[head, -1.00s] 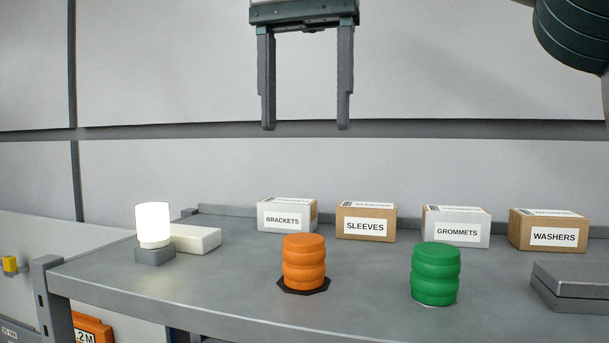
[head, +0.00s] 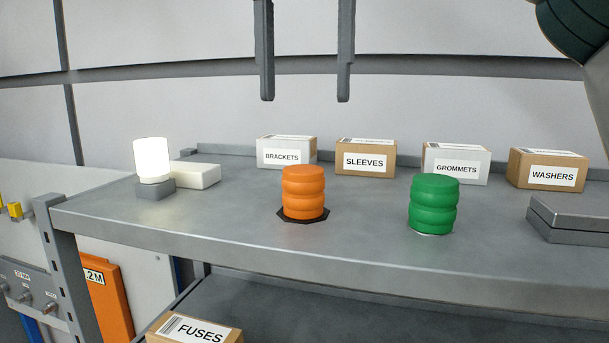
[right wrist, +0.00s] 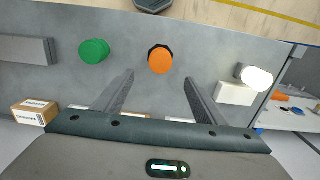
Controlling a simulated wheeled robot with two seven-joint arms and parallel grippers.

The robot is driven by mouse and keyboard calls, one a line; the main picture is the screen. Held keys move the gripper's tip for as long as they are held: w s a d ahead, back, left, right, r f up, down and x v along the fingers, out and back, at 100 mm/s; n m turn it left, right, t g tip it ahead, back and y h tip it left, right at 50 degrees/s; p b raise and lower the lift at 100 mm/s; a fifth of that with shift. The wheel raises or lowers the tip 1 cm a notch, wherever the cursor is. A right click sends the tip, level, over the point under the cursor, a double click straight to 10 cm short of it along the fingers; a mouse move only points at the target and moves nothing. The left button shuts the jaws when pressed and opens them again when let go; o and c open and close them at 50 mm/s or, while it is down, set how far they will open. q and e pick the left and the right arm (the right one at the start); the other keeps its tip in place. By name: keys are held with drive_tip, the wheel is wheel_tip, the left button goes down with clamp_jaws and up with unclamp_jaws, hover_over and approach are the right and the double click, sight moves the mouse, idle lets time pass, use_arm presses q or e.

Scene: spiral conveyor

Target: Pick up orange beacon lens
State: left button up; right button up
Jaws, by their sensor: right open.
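The orange beacon lens (head: 303,190) is a ribbed cylinder standing upright on a black octagonal base (head: 316,217) on the grey shelf. It also shows in the right wrist view (right wrist: 160,61), just past and between the fingertips. My right gripper (head: 305,98) is open and empty, above the lens in the head view with its fingers pointing down. In the right wrist view the fingers (right wrist: 158,75) are spread wide, apart from the lens. My left gripper is in neither view.
A green ribbed cylinder (head: 433,204) stands right of the orange lens. A lit white lamp (head: 151,160) and white block (head: 196,175) are at left. Boxes labelled Brackets (head: 286,151), Sleeves (head: 366,158), Grommets (head: 456,163) and Washers (head: 548,170) line the back. Grey plates (head: 575,217) lie right.

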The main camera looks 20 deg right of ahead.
sight(304, 168)
wheel_tip(304, 168, down, 4)
drive_tip(key=shift+w+b, duration=0.1)
drive_tip(key=shift+b, duration=0.75)
drive_tip(key=shift+f+p, duration=0.2)
drive_tip(key=shift+p, duration=0.1)
drive_tip(key=shift+f+p, duration=0.8)
drive_tip(key=shift+f, duration=3.1)
drive_tip(key=c, duration=1.3)
